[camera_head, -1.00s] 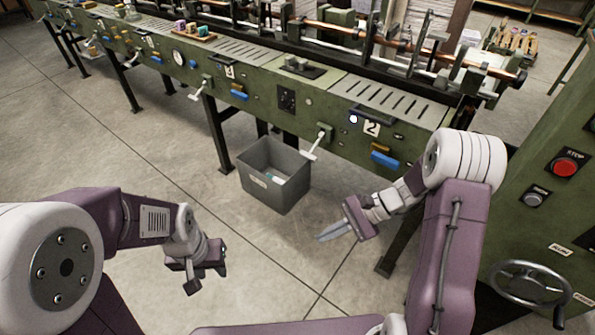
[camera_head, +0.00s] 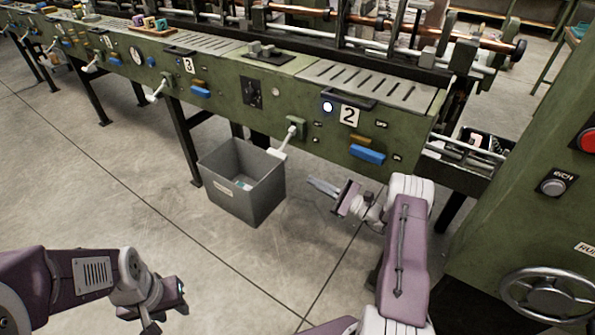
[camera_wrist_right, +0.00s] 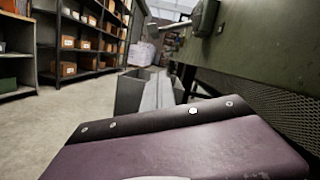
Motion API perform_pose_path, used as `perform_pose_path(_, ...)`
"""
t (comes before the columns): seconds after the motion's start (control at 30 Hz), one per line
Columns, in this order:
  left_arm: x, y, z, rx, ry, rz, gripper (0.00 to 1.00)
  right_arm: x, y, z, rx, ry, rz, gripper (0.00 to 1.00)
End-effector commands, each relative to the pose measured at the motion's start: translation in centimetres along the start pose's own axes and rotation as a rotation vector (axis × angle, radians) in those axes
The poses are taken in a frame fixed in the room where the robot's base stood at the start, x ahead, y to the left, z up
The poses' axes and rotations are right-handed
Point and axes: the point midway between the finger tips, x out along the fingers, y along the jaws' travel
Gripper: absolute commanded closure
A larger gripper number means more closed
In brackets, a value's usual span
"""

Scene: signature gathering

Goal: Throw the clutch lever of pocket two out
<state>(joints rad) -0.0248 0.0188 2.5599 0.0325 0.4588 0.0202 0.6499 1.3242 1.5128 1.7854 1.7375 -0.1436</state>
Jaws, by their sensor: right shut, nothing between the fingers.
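The pocket two panel bears a "2" label (camera_head: 349,116). The white-handled clutch lever (camera_head: 284,141) sits on the green machine front to the label's left, its handle hanging down and leftward over the grey bin. My right gripper (camera_head: 322,186) is shut and empty, in front of and below the panel, right of the bin and apart from the lever.
The grey bin (camera_head: 240,205) stands on the floor below the lever and also shows in the right wrist view (camera_wrist_right: 130,92). A blue handle (camera_head: 367,154) is under the "2" label. A green cabinet with a handwheel (camera_head: 548,295) stands at the right.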

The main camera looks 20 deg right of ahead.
Motion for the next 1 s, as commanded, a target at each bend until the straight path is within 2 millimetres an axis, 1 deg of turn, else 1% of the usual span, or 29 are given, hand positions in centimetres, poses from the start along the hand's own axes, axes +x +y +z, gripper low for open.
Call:
perform_pose_path(0.43, 2.5, -0.1, 0.3, 0.000, 0.000, 0.000, 0.64, 9.3, 0.3, -0.2, -0.001, -0.002, 0.005, 1.00)
perform_pose_path(0.53, 2.4, -0.1, 0.3, 0.000, 0.000, 0.000, 0.64, 9.7, 0.1, 1.8, 0.000, -0.001, 0.002, 1.00)
perform_pose_path(0.7, 2.6, -0.1, 0.3, 0.000, 0.000, 0.000, 0.64, 10.1, 0.1, 3.4, 0.001, 0.000, 0.002, 1.00)
perform_pose_path(0.8, 2.6, -0.1, 0.3, 0.000, 0.000, 0.000, 0.64, 10.2, 0.1, 3.8, 0.001, 0.000, 0.002, 1.00)
perform_pose_path(1.0, 2.6, -0.1, 0.3, 0.000, 0.000, 0.000, 0.64, 10.2, 0.1, 3.9, 0.001, 0.001, 0.002, 1.00)
